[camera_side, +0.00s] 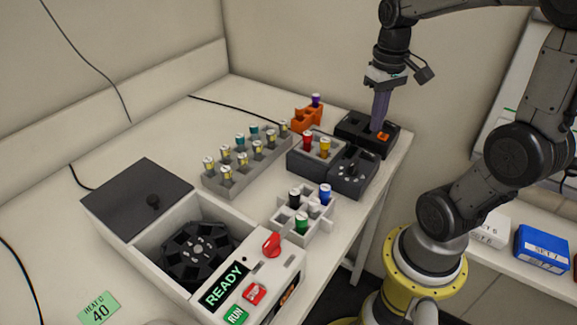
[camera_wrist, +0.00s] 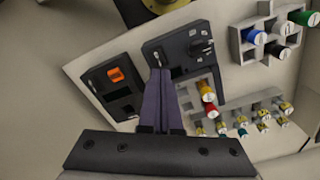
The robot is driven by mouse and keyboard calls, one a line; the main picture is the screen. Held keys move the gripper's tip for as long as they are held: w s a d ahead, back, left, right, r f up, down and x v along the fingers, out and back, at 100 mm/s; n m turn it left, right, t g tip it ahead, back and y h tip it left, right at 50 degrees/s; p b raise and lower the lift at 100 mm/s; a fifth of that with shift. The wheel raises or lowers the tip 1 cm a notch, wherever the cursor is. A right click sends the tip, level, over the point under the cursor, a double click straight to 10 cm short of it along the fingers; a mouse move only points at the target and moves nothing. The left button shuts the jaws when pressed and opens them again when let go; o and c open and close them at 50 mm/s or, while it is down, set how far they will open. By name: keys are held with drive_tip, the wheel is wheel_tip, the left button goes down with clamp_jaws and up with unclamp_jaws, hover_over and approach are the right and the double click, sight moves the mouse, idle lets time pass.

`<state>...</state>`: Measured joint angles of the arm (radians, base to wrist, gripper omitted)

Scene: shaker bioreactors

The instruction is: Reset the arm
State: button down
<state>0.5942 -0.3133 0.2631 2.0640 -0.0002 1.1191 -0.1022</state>
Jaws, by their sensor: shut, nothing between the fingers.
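My gripper (camera_side: 379,124) points down over the black block with an orange switch (camera_side: 352,131) at the table's back right corner. Its long purple-grey fingers are together with nothing between them. In the wrist view the shut fingers (camera_wrist: 160,128) reach over the dark devices. The black block (camera_wrist: 95,77) lies to their left there, with its orange part facing the camera. Whether the fingertips touch the block cannot be told.
A dark device with red and yellow vials (camera_side: 300,165) stands beside the block. A grey rack of several vials (camera_side: 212,183), an orange holder (camera_side: 303,121), a white rack (camera_side: 280,222) and an open centrifuge-like machine reading READY (camera_side: 143,257) share the table. Its front left is fairly clear.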

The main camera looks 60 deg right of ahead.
drive_tip(key=s+a+r+n+t, duration=0.1)
drive_tip(key=a+n+t, duration=0.1)
drive_tip(key=a, duration=0.4)
drive_tip(key=s+a+r+n+t, duration=0.2)
drive_tip(key=a+n+t, duration=0.1)
drive_tip(key=a, duration=0.4)
drive_tip(key=shift+s+a+n, duration=0.2)
drive_tip(key=shift+n, duration=0.1)
idle(1.0)
